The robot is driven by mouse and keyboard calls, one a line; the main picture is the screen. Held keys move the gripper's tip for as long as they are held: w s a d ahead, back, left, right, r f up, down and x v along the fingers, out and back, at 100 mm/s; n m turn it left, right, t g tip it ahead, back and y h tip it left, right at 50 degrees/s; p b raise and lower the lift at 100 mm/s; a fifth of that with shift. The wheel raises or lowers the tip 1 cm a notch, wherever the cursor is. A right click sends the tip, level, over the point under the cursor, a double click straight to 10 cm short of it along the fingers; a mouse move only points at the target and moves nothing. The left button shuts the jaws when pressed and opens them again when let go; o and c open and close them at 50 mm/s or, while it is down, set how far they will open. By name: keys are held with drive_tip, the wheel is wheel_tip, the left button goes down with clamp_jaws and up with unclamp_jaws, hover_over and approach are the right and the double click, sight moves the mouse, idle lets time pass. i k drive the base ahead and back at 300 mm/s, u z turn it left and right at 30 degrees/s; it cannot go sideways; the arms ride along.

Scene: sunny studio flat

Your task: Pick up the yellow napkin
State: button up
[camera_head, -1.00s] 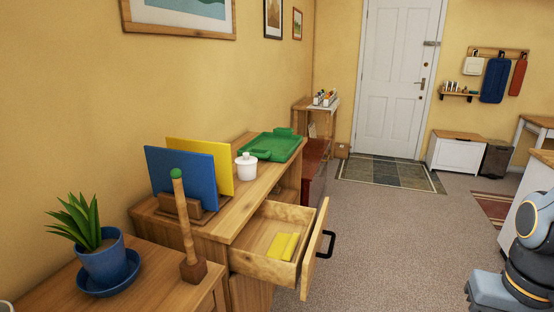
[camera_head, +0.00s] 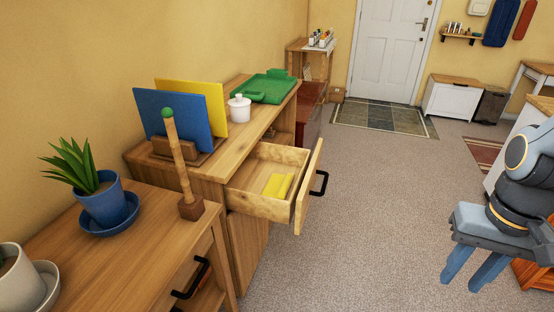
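The yellow napkin (camera_head: 278,185) lies folded in the open drawer (camera_head: 262,203) of the wooden cabinet, left of the picture's middle. Its top is uncovered and nothing lies on it. The drawer's front panel (camera_head: 309,187) with a black handle stands out to the right of it. My gripper (camera_head: 463,283) is at the lower right, well to the right of the drawer and apart from it. Its two blue fingers point down and stand apart, with nothing between them.
On the cabinet are blue (camera_head: 182,118) and yellow (camera_head: 211,98) boards in a rack, a white lidded pot (camera_head: 239,107) and a green tray (camera_head: 266,88). A nearer cabinet holds a potted plant (camera_head: 102,199) and a wooden stand (camera_head: 190,206). Carpet (camera_head: 370,215) between drawer and gripper is clear.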

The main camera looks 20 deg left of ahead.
sight(278, 186)
drive_tip(key=u, duration=0.05)
drive_tip(key=k, duration=0.55)
drive_tip(key=u, duration=0.55)
drive_tip(key=i, duration=1.6)
drive_tip(key=u, duration=0.2)
